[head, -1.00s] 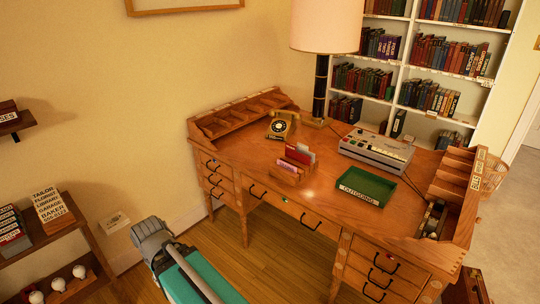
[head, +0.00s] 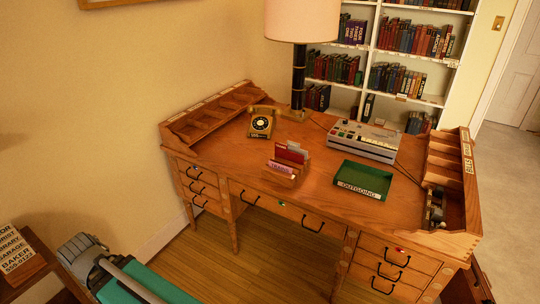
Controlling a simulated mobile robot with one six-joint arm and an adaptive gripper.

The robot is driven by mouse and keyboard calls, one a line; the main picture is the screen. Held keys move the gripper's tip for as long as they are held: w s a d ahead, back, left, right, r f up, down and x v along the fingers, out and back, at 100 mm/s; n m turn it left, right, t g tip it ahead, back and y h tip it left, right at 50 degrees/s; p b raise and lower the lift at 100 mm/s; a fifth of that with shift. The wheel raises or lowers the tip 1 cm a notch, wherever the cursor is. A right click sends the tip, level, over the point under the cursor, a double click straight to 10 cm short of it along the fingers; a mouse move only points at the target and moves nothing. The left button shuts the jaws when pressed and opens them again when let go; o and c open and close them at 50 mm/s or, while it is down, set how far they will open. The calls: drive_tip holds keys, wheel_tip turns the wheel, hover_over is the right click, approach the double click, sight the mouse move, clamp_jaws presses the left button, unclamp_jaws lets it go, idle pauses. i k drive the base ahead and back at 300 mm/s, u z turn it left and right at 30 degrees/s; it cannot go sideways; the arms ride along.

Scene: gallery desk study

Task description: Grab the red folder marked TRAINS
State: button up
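A small wooden holder (head: 283,178) stands on the desk near its front middle. A red folder (head: 291,154) sticks up at the back of the holder. A pinkish-purple folder (head: 280,167) with small lettering stands in front of it. The lettering on the folders is too small to read, so I cannot tell which is marked TRAINS. My gripper is not in view.
The wooden desk (head: 225,160) also bears a gold telephone (head: 261,123), a tall lamp (head: 301,18), a grey machine (head: 362,141) and a green OUTGOING tray (head: 362,181). A shelf with a sign (head: 22,250) stands at the lower left. Floor (head: 205,262) before the desk is clear.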

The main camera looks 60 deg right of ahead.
sight(281, 150)
drive_tip(key=z, duration=0.1)
drive_tip(key=i, duration=0.75)
drive_tip(key=z, duration=0.55)
drive_tip(key=i, duration=0.55)
drive_tip(key=z, duration=0.95)
drive_tip(key=i, duration=0.55)
drive_tip(key=z, duration=0.35)
drive_tip(key=k, duration=0.9)
drive_tip(key=z, duration=0.2)
drive_tip(key=i, duration=0.2)
drive_tip(key=u, duration=0.05)
